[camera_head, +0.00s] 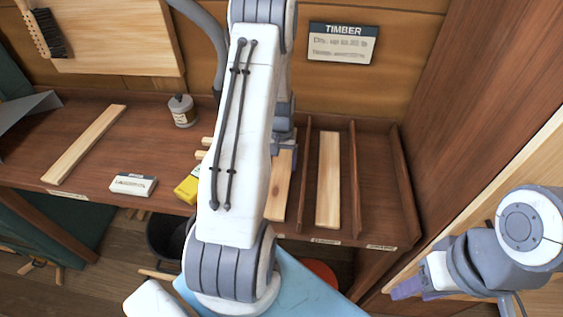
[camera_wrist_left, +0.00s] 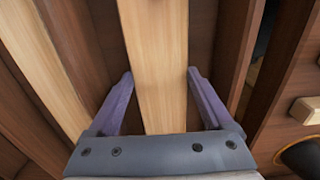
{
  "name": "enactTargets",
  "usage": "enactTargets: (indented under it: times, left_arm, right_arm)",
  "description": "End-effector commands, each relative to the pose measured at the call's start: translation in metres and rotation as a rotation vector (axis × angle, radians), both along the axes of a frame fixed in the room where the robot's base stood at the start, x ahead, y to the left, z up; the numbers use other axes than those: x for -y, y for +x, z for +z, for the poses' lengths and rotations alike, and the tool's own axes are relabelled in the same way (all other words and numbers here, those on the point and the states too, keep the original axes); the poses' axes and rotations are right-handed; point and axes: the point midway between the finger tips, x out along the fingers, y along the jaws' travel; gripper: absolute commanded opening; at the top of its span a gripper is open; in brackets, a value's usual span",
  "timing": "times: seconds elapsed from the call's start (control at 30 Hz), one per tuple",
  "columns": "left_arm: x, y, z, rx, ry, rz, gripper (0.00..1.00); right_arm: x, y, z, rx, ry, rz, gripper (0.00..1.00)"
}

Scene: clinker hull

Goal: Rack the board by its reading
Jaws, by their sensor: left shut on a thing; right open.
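A pale board (camera_head: 280,190) lies lengthwise in the rack (camera_head: 408,200), left of a divider, partly hidden by my left arm. A second board (camera_head: 328,185) lies in the adjoining slot; a board also shows at left in the wrist view (camera_wrist_left: 42,65). A third board (camera_head: 85,143) lies on the bench at left. A yellow device (camera_head: 188,188) is partly behind my arm; its reading is not visible. My right gripper (camera_head: 405,289) is open and empty at lower right.
A TIMBER sign (camera_head: 342,44) hangs on the back wall, its smaller lines blurred. A white box (camera_head: 133,184) and a bottle (camera_head: 182,110) stand on the bench. Small labels (camera_head: 382,248) mark the rack's front edge. The rack's rightmost slot looks empty.

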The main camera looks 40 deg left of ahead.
Motion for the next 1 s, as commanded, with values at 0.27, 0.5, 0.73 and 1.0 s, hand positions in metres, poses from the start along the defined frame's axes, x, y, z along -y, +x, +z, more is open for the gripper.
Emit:
enactTargets:
  times: [0.27, 0.5, 0.73, 1.0]
  left_arm:
    - [0.0, 0.0, -0.005, 0.001, 0.001, 0.0, 0.15]
    - [0.0, 0.0, -0.005, 0.001, 0.001, 0.0, 1.0]
    - [0.0, 0.001, 0.001, 0.002, 0.001, 0.0, 1.0]
    - [-0.001, 0.001, 0.05, 0.006, 0.004, 0.0, 1.0]
  right_arm:
    - [0.0, 0.0, -0.003, 0.0, 0.0, 0.0, 0.5]
    - [0.0, 0.0, -0.003, 0.0, 0.0, 0.0, 0.5]
    - [0.0, 0.0, -0.004, 0.0, 0.0, 0.0, 0.5]
    - [0.0, 0.0, -0.008, 0.0, 0.0, 0.0, 0.5]
